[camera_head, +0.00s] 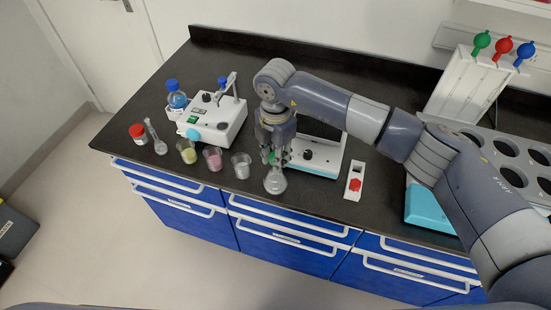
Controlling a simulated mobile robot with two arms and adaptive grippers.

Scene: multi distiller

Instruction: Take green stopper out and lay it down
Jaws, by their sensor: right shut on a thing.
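My right gripper (274,158) points down over the front edge of the bench, above a small clear glass flask (275,183). It is shut on the green stopper (271,157), of which only a bit of green shows between and beside the fingers. The flask stands upright near the bench's front edge. The fingers hide its neck, so I cannot tell whether the stopper sits in it or just above it. My left gripper is not in view.
Beakers with yellow (188,153), pink (213,160) and clear (241,167) contents stand left of the flask. A white device (322,160) is close behind it. A white holder with a red stopper (355,184) lies to the right. Bare bench (315,200) lies between.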

